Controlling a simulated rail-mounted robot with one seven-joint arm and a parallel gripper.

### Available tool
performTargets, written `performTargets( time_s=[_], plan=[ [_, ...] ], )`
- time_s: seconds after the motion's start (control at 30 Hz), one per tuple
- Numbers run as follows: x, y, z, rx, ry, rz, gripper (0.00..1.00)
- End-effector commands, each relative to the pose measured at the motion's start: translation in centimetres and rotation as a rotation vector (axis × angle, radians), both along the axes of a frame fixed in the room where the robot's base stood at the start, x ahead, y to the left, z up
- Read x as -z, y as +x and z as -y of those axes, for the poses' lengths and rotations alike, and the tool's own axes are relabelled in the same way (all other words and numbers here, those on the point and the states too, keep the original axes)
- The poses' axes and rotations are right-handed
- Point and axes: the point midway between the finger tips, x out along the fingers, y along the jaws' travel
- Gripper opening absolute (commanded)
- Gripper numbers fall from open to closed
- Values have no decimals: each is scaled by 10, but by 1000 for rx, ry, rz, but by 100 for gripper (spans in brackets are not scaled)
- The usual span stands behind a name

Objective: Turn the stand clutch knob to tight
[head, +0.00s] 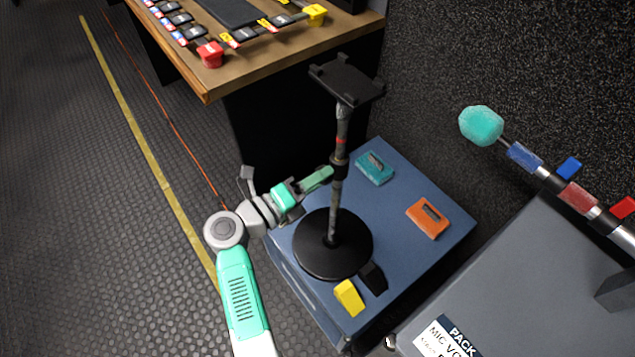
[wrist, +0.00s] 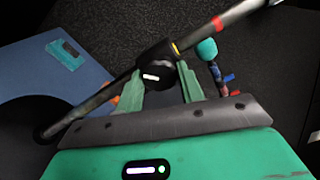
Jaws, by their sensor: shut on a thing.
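The stand (head: 336,205) is a dark pole on a round black base (head: 320,258), with a black holder plate (head: 346,80) on top. The clutch knob (wrist: 157,76) is a black part with a white mark, on the collar (head: 339,166) partway up the pole. My gripper (head: 329,173) reaches in from the left at collar height. In the wrist view its green fingers (wrist: 160,88) stand on either side of the knob, shut on it. In the head view the knob is hidden by the fingers and collar.
The stand is on a blue case top (head: 400,250) with teal (head: 374,168), orange (head: 427,219), yellow (head: 349,298) and black (head: 373,277) items. A wooden desk (head: 270,62) is behind. A grey case (head: 500,270) and a teal-tipped mic pole (head: 525,157) are at right.

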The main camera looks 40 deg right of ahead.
Motion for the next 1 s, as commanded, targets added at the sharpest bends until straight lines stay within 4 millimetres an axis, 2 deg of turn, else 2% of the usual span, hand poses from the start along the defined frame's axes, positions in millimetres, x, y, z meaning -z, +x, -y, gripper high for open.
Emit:
performTargets(
  time_s=[0.6,1.0],
  plan=[
    [1,1,0,0,-53,530,15],
    [1,1,0,0,-70,706,15]
  ],
)
